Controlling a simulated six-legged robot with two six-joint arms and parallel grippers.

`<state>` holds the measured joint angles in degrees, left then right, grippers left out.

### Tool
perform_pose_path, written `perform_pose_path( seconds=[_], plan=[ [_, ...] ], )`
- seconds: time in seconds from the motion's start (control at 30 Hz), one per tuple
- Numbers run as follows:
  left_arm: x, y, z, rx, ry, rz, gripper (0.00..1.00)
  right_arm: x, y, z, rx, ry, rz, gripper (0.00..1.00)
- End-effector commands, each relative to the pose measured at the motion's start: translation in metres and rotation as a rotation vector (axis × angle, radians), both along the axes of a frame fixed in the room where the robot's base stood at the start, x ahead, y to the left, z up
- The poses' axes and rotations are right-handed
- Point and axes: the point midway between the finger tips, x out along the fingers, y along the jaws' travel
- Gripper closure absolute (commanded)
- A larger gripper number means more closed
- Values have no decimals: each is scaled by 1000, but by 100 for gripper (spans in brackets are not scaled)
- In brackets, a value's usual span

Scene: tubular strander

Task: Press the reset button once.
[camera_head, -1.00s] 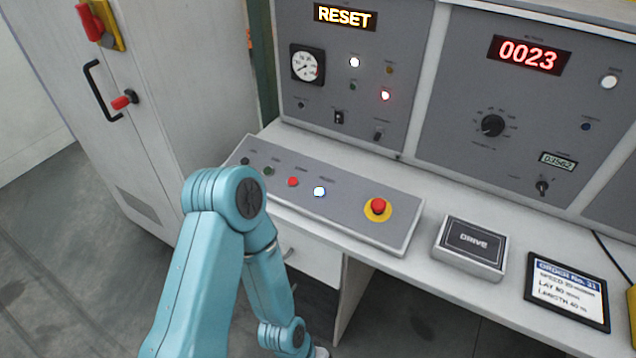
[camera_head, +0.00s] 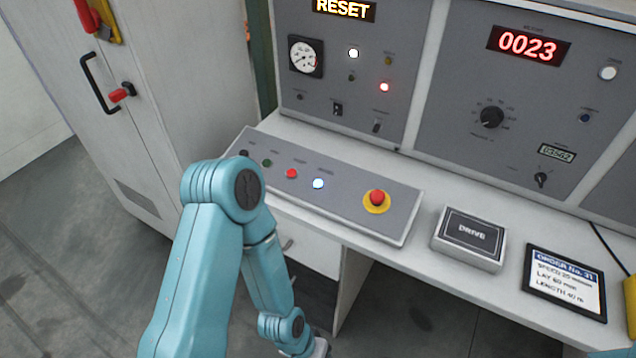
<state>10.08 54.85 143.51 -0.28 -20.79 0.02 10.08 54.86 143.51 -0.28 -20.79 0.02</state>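The sloped grey button panel (camera_head: 345,211) lies on the desk. It has a dark button (camera_head: 244,154), a green button (camera_head: 267,163), a red button (camera_head: 291,173) and a lit blue-white button (camera_head: 318,183). Their labels are too blurred to read, so I cannot tell by label which is reset. A display (camera_head: 343,9) above reads RESET in amber. My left arm bends in front of the panel's left end and runs down below the desk front. Only a grey bit of its end shows at the bottom edge; its fingers are out of view. My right gripper is out of view.
A red mushroom button (camera_head: 377,197) on a yellow ring stands right of the lit button. A DRIVE box (camera_head: 469,237) and an order tablet (camera_head: 565,283) lie farther right. A drawer and desk leg (camera_head: 352,290) are below; a cabinet (camera_head: 150,120) stands left.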

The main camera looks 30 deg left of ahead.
Motion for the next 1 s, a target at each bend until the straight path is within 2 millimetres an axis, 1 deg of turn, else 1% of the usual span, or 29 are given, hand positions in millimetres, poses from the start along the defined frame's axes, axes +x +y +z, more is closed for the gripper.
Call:
perform_pose_path(
  seconds=[0.03,0.07,0.1,0.13,0.17,1.0],
  plan=[
    [0,0,0,0,0,0,62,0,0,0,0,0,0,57],
    [0,0,0,0,0,0,72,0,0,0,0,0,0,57],
    [0,0,0,0,0,0,85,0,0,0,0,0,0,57],
    [0,0,0,0,0,0,95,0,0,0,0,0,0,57],
    [0,0,0,0,0,0,100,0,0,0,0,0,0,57],
    [0,0,0,0,0,0,100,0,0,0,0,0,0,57]
  ],
)
